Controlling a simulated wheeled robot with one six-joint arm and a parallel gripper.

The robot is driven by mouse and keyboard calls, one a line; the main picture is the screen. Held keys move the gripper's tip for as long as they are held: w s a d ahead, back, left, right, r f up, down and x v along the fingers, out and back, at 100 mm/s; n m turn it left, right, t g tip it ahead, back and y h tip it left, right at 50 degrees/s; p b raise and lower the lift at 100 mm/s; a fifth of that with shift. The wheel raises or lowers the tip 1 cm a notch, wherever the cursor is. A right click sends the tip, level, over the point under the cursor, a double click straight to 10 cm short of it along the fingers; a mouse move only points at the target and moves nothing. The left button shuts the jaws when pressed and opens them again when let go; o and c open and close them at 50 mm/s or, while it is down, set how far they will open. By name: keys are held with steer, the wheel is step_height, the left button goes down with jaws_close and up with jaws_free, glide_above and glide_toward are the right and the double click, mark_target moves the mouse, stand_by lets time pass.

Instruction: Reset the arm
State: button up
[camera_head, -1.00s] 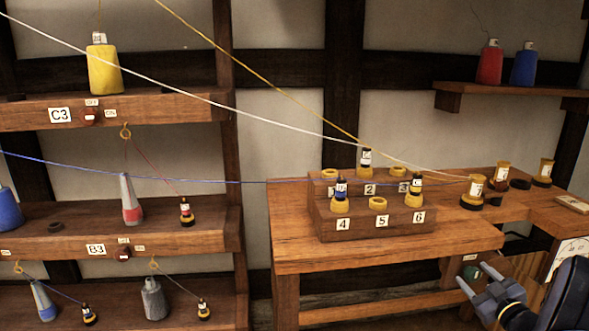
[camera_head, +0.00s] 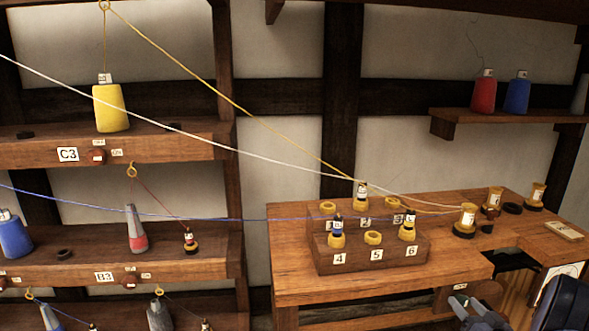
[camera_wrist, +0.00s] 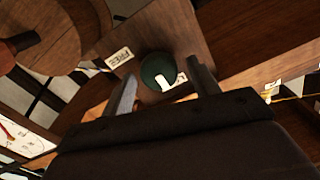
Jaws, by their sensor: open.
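My gripper (camera_head: 466,310) shows at the lower right of the head view, below the front edge of the wooden bench (camera_head: 290,285). In the wrist view my gripper (camera_wrist: 163,88) has its two fingers apart. A dark green round thing (camera_wrist: 157,68) with a white tag shows beyond and between the fingertips, apart from them as far as I can tell. Nothing is held.
A stepped block (camera_head: 325,262) with numbered seats holds several small bobbins. Yellow, white and blue threads cross above the bench. Shelves (camera_head: 190,145) with yarn cones, including a yellow cone (camera_head: 110,108), stand at left. A wall shelf (camera_head: 470,120) is at right.

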steer(key=shift+m+p, duration=0.35)
steer(key=shift+m, duration=0.15)
